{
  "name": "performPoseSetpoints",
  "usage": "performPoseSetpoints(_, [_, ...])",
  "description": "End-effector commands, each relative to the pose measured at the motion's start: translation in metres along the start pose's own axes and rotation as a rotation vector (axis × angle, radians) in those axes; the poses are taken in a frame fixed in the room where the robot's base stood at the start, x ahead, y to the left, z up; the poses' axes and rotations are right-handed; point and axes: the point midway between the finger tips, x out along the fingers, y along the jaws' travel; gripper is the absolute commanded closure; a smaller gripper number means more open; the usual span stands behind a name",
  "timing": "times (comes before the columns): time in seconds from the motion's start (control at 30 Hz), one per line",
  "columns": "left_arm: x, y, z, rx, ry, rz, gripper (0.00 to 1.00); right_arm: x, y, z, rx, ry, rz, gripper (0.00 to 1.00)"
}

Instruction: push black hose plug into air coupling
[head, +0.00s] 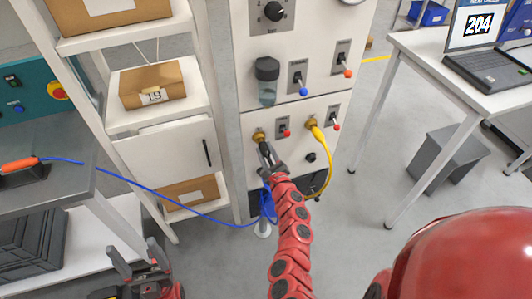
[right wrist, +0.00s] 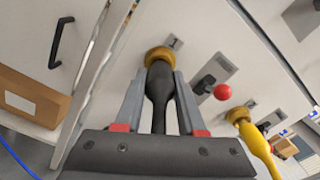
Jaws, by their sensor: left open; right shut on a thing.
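My right gripper (head: 266,158) is shut on the black hose plug (right wrist: 158,88), one finger on each side of its body. The plug points at the brass air coupling (head: 258,136) on the left of the white panel. In the right wrist view, the plug's front end meets this coupling (right wrist: 158,54), roughly in line with it; how deep it sits cannot be told. The coupling on the right (head: 313,122) holds a yellow plug (head: 319,135) with a yellow hose. My left gripper (head: 138,258) is open and empty at the lower left, far from the panel.
A red-knobbed valve lever (right wrist: 222,91) is close to the right of the held plug. A blue hose (head: 165,203) runs from the bench at left to a coil (head: 267,208) below the panel. Shelves with boxes (head: 152,85) stand left of the panel.

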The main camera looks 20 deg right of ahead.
Motion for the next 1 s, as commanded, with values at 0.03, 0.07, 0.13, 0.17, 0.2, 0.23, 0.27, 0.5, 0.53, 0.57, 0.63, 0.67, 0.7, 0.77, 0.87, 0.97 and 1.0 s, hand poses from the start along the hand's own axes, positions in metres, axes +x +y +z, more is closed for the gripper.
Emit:
performPoseSetpoints(0.03, [-0.001,0.000,0.000,0.000,0.000,0.000,0.26,0.001,0.000,0.000,0.000,-0.001,0.000,1.00])
performPoseSetpoints(0.07, [-0.002,0.000,0.000,0.000,0.000,0.000,0.26,0.002,0.000,0.000,0.000,-0.001,0.000,1.00])
performPoseSetpoints(0.13, [-0.001,0.000,0.000,0.000,0.000,0.000,0.26,0.002,0.000,0.000,0.001,-0.001,0.000,1.00])
performPoseSetpoints(0.17, [-0.001,0.000,0.000,0.000,0.000,0.000,0.26,0.002,0.000,0.000,0.001,-0.001,0.000,1.00])
performPoseSetpoints(0.2, [-0.001,0.000,0.000,0.000,0.000,0.000,0.26,0.002,0.000,0.000,0.001,0.000,0.000,1.00])
performPoseSetpoints(0.23, [-0.001,0.000,0.000,0.000,0.000,0.000,0.26,0.002,0.000,0.000,0.001,0.000,0.000,1.00])
performPoseSetpoints(0.27, [-0.001,0.000,0.000,0.000,0.000,0.000,0.26,0.002,0.000,0.000,0.001,0.000,-0.001,1.00])
performPoseSetpoints(0.5, [-0.001,0.000,0.000,0.000,0.000,0.000,0.26,0.002,0.000,0.000,0.000,0.000,-0.001,0.26])
performPoseSetpoints(0.53, [-0.001,0.000,0.000,0.000,0.000,0.000,0.26,0.002,0.000,0.000,0.001,0.000,-0.001,0.26])
performPoseSetpoints(0.57, [-0.001,0.000,0.000,0.000,0.000,0.000,0.26,0.002,0.000,0.000,0.000,0.001,-0.001,0.26])
performPoseSetpoints(0.63, [-0.001,0.000,0.000,0.000,0.000,0.000,0.26,0.002,0.000,0.000,0.000,0.001,-0.001,0.26])
performPoseSetpoints(0.67, [-0.001,0.000,0.000,0.000,0.000,0.000,0.26,0.002,0.000,0.000,0.000,0.001,-0.001,0.26])
performPoseSetpoints(0.7, [-0.001,0.000,0.000,0.000,0.000,0.000,0.26,0.002,0.000,0.000,0.001,0.001,-0.001,0.26])
performPoseSetpoints(0.77, [-0.001,0.000,0.000,0.000,0.000,0.000,0.26,0.001,0.000,0.000,0.000,0.001,-0.001,0.26])
performPoseSetpoints(0.87, [-0.001,0.000,0.000,0.000,0.000,0.000,0.26,-0.002,-0.001,0.000,0.000,0.001,-0.003,0.26])
performPoseSetpoints(0.97, [0.001,0.000,0.000,0.000,0.000,0.000,0.26,-0.012,0.000,-0.001,0.002,0.004,-0.004,0.26])
performPoseSetpoints(1.0, [0.001,0.000,0.000,0.000,0.000,0.000,0.26,-0.018,0.001,-0.001,0.003,0.004,-0.002,0.26])
